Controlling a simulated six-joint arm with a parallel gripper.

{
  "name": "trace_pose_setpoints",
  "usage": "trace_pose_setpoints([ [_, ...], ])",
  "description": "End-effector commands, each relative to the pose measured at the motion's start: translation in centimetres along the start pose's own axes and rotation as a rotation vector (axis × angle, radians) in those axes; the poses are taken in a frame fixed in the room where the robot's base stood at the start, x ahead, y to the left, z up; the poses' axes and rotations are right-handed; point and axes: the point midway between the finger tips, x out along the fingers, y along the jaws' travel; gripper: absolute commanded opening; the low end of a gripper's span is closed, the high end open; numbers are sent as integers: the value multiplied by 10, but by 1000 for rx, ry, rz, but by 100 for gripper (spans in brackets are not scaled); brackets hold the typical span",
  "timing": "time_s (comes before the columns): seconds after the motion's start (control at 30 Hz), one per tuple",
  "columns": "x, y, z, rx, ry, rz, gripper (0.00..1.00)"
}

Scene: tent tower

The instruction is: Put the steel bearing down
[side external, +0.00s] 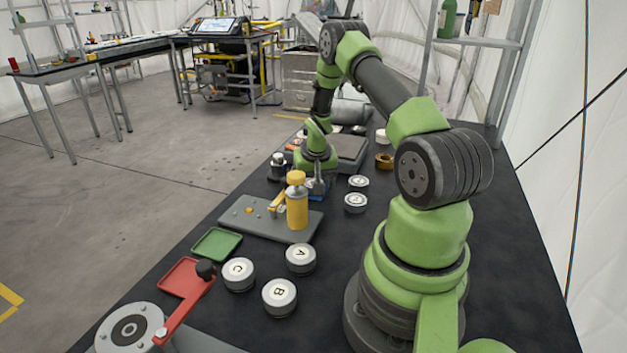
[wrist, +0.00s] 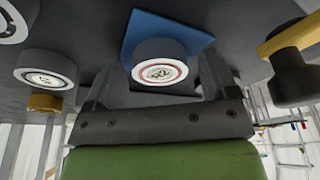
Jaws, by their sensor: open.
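A grey round piece with a white, red-ringed face (wrist: 160,70), which I take to be the steel bearing, sits on a blue square pad (wrist: 140,28) in the wrist view. Its label is hard to read. My gripper (wrist: 155,88) is open, with its fingers on either side of the piece; I cannot tell whether they touch it. In the side view my gripper (side external: 317,183) is low over the table behind the yellow bottle. Some blue of the pad (side external: 318,190) shows there, but the bearing is hidden or too small to make out.
Two white-topped round pieces (side external: 357,182) (side external: 355,203) and a brass ring (side external: 384,161) stand to the right. Nearer are pieces marked A, B and C, a green tray (side external: 216,244) and a red tray (side external: 178,279).

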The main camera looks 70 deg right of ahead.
Motion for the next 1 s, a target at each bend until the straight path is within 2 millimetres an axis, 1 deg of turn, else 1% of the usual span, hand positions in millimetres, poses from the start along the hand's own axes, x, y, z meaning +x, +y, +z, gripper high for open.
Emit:
trace_pose_setpoints([
  [0.13, -5, 0, -1, 0, 1, 0, 79],
  [0.23, -18, 0, -2, 0, 3, 0, 79],
  [0.6, -91, 0, -2, 1, 5, -1, 79],
  [0.7, -106, 0, -2, 1, 4, 0, 79],
  [0.87, -121, -1, -1, -1, 2, -1, 79],
  [0.97, -134, -8, 0, -13, 12, -10, 79],
  [1.0, -144, -15, 1, -26, 21, -18, 79],
])
